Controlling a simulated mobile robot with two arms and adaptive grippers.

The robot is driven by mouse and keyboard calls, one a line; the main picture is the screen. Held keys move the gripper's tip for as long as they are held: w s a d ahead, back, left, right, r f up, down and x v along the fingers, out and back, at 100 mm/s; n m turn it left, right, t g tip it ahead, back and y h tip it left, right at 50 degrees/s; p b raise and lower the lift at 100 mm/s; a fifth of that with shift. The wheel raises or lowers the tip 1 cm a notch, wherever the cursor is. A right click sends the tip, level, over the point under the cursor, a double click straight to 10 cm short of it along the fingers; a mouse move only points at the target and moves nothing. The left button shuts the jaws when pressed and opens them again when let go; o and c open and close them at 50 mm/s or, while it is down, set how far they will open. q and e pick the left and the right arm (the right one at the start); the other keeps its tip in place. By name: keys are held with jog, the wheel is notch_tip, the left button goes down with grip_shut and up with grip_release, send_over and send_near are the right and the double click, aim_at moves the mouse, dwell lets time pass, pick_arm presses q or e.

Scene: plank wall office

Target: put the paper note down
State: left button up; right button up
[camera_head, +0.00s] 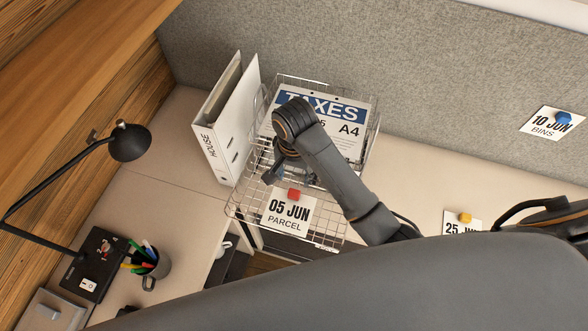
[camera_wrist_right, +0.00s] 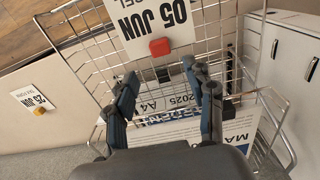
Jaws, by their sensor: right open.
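A white paper note reading "05 JUN PARCEL" (camera_head: 287,211), with a red block (camera_head: 293,194) at its top edge, is at the front of the wire tray (camera_head: 240,212). The note also shows upside down in the right wrist view (camera_wrist_right: 150,22), with the red block at its edge. My right gripper (camera_head: 286,177) is just behind the note, over the tray. In the right wrist view my right gripper (camera_wrist_right: 163,80) has its fingers apart with nothing between them, and the note lies beyond the tips. My left gripper is not in view.
A "TAXES" sheet (camera_head: 352,112) lies in the tray. A white "HOUSE" binder (camera_head: 208,150) stands to its left. A black lamp (camera_head: 130,142) and a pen cup (camera_head: 152,264) are farther left. The desk behind the binder is clear.

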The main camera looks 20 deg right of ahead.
jog(key=shift+r+p, duration=1)
jog(key=shift+r, duration=0.9)
jog(key=shift+c, duration=0.4)
